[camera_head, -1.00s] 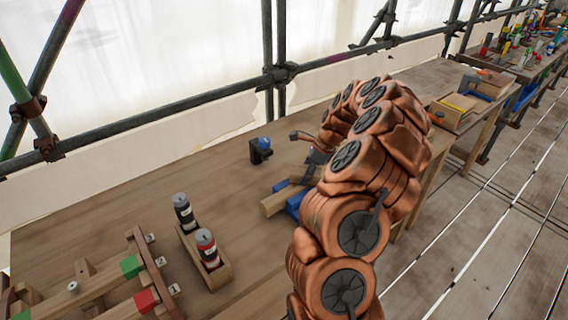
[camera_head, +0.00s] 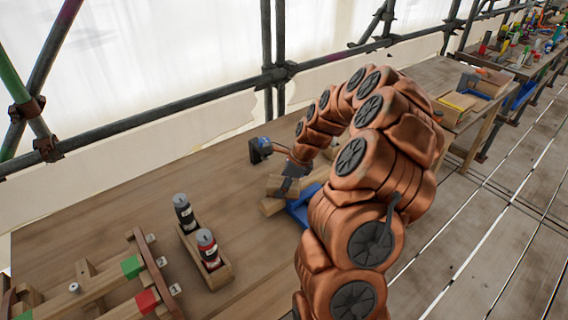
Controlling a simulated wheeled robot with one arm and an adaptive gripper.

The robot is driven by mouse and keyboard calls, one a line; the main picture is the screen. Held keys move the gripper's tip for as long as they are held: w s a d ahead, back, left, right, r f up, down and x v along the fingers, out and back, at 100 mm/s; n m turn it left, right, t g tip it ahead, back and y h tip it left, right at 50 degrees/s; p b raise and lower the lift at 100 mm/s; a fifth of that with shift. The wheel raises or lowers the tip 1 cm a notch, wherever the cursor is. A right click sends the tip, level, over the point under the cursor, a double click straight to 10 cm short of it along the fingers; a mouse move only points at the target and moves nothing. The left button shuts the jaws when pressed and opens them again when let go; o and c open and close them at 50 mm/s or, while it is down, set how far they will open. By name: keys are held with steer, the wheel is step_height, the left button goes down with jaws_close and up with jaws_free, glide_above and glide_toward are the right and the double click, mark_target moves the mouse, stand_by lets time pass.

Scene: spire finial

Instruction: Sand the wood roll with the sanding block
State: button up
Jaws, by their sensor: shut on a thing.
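The wood roll (camera_head: 270,207) lies in a blue cradle (camera_head: 301,214) on the workbench, and only its left end shows clearly. My gripper (camera_head: 287,177) is shut on a brownish block (camera_head: 279,187), which appears to be the sanding block. The block is over the left part of the roll. I cannot tell whether it touches the wood. My arm hides the right part of the roll and cradle.
A dark stand with a blue part (camera_head: 260,148) is close behind my gripper. A wooden holder with two cans (camera_head: 208,249) and a wooden rack (camera_head: 131,266) stand at left. The bench (camera_head: 120,200) between is clear. Scaffold bars run behind.

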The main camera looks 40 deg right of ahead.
step_height(320, 180, up, 6)
steer(key=shift+d+r+p, duration=0.1)
steer(key=shift+r+p, duration=0.15)
steer(key=shift+p, duration=0.5)
steer(key=shift+r, duration=0.9)
